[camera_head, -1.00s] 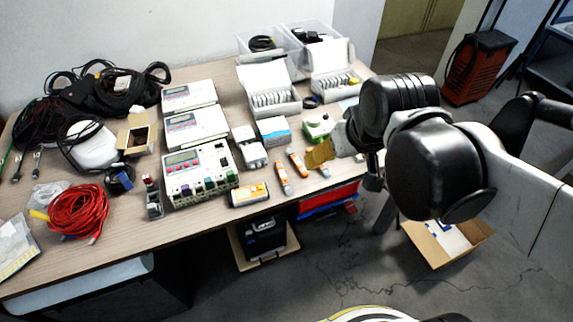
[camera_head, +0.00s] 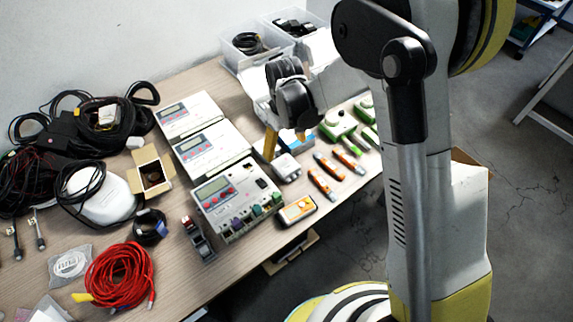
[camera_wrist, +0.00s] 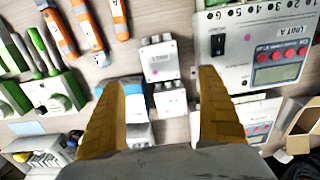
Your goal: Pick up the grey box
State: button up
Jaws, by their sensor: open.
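A small light-grey box (camera_wrist: 160,60) with a printed lid lies on the table, seen in the wrist view just beyond my fingertips and roughly between their lines. In the head view the same box (camera_head: 287,168) sits right of the front control unit. My gripper (camera_wrist: 164,78) is open, with its two yellow fingers spread and nothing held. In the head view my gripper (camera_head: 284,150) hangs over the table just behind the box. A second small light-grey box (camera_wrist: 171,102) lies between the fingers in the wrist view. I cannot tell the exact height gap.
Control units (camera_head: 238,200) stand close on the left. Orange-grey tools (camera_head: 326,184) lie to the right, with green devices (camera_head: 338,125) beyond. A blue-and-white box (camera_wrist: 138,103) is partly behind a finger. Red cable (camera_head: 120,275) and black cables fill the table's left side.

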aim_at(286, 165)
notch_tip(286, 165, down, 4)
jog(key=shift+f+b, duration=0.15)
jog(key=shift+b, duration=0.55)
jog(key=f+b, duration=0.1)
jog(key=f, duration=0.2)
jog(key=f+b, duration=0.1)
jog(key=f, duration=0.1)
jog(key=shift+s+d+b, duration=0.15)
jog(key=shift+s+b, duration=0.2)
jog(key=shift+s, duration=0.05)
jog(key=shift+c, duration=0.6)
jog(key=c, duration=1.1)
